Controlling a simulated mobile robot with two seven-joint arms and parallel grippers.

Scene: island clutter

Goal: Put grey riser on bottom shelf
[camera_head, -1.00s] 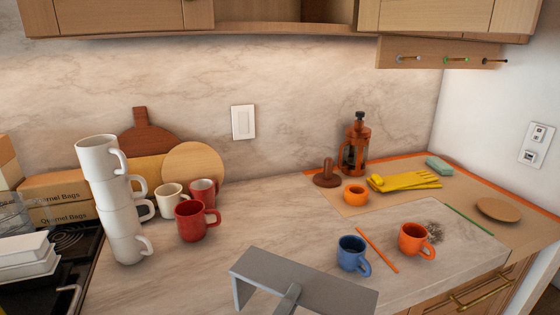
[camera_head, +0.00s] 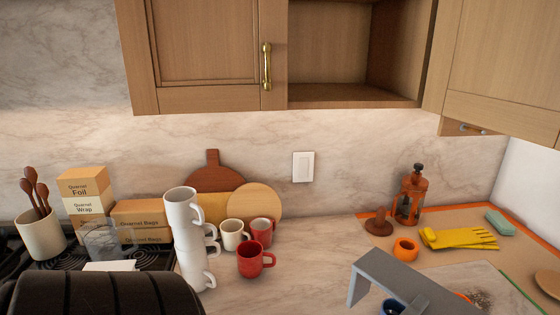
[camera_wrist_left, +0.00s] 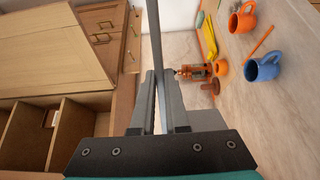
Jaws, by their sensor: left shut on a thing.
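The grey riser (camera_head: 385,268), a flat top with a bent-down side, is held up in front of the counter at lower right in the head view. My left gripper (camera_wrist_left: 160,78) is shut on it; in the left wrist view the riser (camera_wrist_left: 154,35) shows edge-on as a thin grey strip between the fingers. The open shelf compartment (camera_head: 345,100) is in the upper cabinet, above and left of the riser; its visible bottom board is bare. The fingers are mostly out of the head view. My right gripper is not in view.
A stack of white mugs (camera_head: 188,240) stands left of centre, beside a red mug (camera_head: 250,260). A cabinet door (camera_head: 200,45) and its brass handle (camera_head: 266,66) flank the opening's left. An orange French press (camera_head: 411,198) stands behind the riser, and a blue mug (camera_wrist_left: 262,68) is near it.

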